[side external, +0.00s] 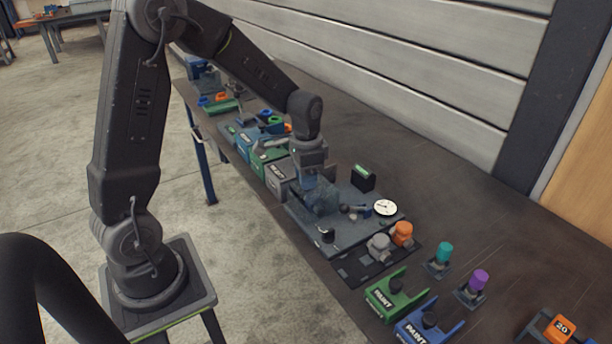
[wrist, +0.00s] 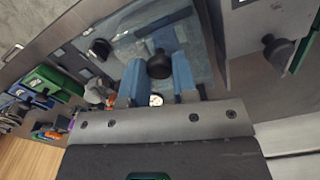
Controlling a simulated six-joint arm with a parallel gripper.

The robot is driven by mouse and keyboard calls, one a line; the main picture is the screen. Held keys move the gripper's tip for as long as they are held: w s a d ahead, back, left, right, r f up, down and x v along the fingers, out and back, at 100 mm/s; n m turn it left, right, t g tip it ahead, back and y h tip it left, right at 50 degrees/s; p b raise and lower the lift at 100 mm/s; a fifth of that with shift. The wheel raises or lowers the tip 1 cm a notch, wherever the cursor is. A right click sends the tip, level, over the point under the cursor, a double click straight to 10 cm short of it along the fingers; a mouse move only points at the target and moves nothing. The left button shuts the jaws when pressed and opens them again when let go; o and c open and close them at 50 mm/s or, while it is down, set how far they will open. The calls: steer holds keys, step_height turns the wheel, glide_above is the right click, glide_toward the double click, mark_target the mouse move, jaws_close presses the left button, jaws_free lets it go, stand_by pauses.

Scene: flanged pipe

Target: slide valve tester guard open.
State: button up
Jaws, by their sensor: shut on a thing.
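The valve tester (side external: 345,240) is a grey-blue plate on the bench with a round white gauge (side external: 386,207) at its right end. A see-through bluish guard (side external: 318,203) stands on it below my gripper (side external: 316,184). In the wrist view my gripper (wrist: 158,78) has a blue finger on each side of a black knob (wrist: 160,65) and is shut on it. The clear guard panel (wrist: 128,45) shows behind the fingers. Which way the guard stands, open or closed, I cannot tell. The fingertips are partly hidden in the side view.
Grey and orange caps (side external: 402,233) stand on a dark mat just right of the tester. Green (side external: 398,293) and blue (side external: 430,325) PAINT holders are nearer the camera. A small black box (side external: 363,179) stands behind.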

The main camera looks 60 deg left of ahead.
jaws_close()
steer(key=w, duration=0.9)
steer(key=o, duration=0.8)
jaws_free()
steer(key=shift+r, duration=0.1)
